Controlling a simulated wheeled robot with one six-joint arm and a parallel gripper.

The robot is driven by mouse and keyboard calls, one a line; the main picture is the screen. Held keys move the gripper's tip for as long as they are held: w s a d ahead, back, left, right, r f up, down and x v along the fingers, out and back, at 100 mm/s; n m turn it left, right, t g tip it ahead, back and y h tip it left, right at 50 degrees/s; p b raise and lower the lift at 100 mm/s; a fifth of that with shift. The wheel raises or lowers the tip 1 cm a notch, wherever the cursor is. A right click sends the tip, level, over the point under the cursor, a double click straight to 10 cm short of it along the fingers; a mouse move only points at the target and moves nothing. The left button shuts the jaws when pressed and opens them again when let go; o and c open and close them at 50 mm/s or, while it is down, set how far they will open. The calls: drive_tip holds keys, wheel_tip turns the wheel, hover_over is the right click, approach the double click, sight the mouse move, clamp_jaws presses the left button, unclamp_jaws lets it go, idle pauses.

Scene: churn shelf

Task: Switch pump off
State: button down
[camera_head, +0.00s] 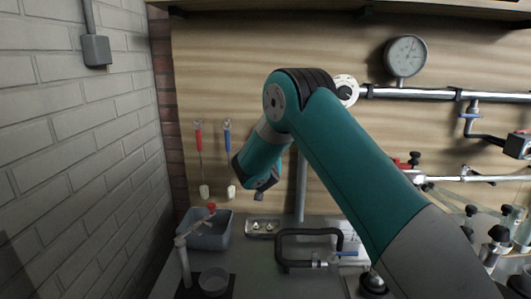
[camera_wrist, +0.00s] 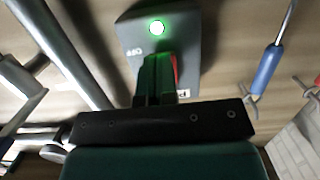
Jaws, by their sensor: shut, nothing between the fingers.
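The pump switch is a grey box (camera_wrist: 190,30) on the wooden back wall in the wrist view. A round green lamp (camera_wrist: 157,27) glows on it. Lettering that looks like an upside-down OFF sits left of my fingers. A red switch part (camera_wrist: 174,70) shows just right of the fingers, partly hidden by them. My gripper (camera_wrist: 156,62) is shut and empty, its fingers in front of the box beside the red part; I cannot tell whether they touch it. In the head view my gripper (camera_head: 262,192) is low before the wall, and the box is hidden behind my arm.
A blue-handled brush (camera_wrist: 268,68) and a red-handled one (camera_head: 198,137) hang near the gripper. Below stand a grey-blue basin (camera_head: 209,237) and a tap (camera_head: 184,260). Pipes, valves and a gauge (camera_head: 405,57) fill the right. A brick wall (camera_head: 75,130) bounds the left.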

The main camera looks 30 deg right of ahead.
drive_tip(key=shift+w+d+f, duration=0.1)
drive_tip(key=shift+w+d, duration=0.15)
drive_tip(key=shift+w, duration=0.1)
